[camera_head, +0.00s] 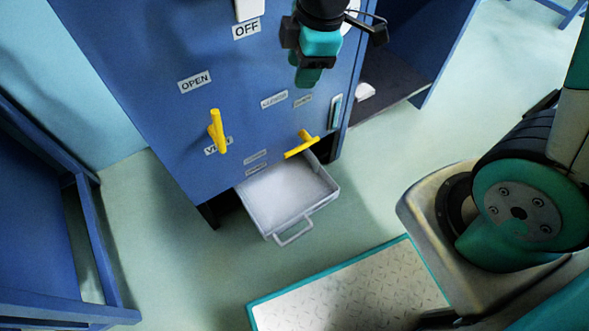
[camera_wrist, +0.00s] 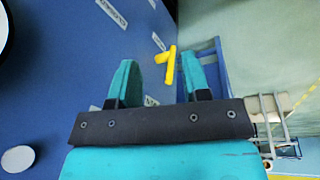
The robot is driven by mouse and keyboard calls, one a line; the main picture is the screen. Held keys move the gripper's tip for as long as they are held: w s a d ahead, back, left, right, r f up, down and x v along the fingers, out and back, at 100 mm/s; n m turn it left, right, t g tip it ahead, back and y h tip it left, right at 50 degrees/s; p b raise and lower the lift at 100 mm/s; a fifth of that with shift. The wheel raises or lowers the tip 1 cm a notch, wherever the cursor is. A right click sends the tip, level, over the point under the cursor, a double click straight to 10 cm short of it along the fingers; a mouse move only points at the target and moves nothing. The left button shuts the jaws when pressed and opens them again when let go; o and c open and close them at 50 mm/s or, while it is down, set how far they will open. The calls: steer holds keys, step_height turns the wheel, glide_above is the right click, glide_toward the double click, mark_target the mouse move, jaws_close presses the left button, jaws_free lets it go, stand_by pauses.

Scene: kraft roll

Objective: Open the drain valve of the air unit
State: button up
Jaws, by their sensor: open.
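The air unit is a blue cabinet (camera_head: 150,60) with two yellow lever handles on its front. The left lever (camera_head: 216,131) sits below an OPEN label, over a label starting with V. The right lever (camera_head: 301,144) is tilted, just above the pulled-out tray, near small labels I cannot read clearly. My gripper (camera_head: 308,78) is open and empty in front of the upper right of the panel, above the right lever and apart from it. In the wrist view, a yellow lever (camera_wrist: 170,66) shows beyond the open fingers; I cannot tell which one it is.
A grey tray (camera_head: 329,185) with a front handle sticks out low from the cabinet. A teal-edged tread plate (camera_head: 345,295) lies on the floor. A blue frame (camera_head: 85,230) stands at the left. Pale floor lies between them.

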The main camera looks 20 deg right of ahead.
mark_target(295, 150)
steer(key=w+f+n+b, duration=0.1)
steer(key=w+f+b, duration=0.1)
steer(key=f+b, duration=0.4)
steer(key=w+d+f+n+h+b, duration=0.1)
steer(key=w+f+b, duration=0.2)
steer(key=f, duration=1.4)
steer(key=w+f+n+b, duration=0.2)
steer(key=f+b, duration=0.7)
steer(key=f, duration=0.2)
steer(key=shift+w+d+f+t, duration=0.3)
steer(key=shift+w+d+f, duration=0.05)
steer(key=shift+w, duration=0.05)
steer(key=shift+c, duration=0.3)
jaws_close()
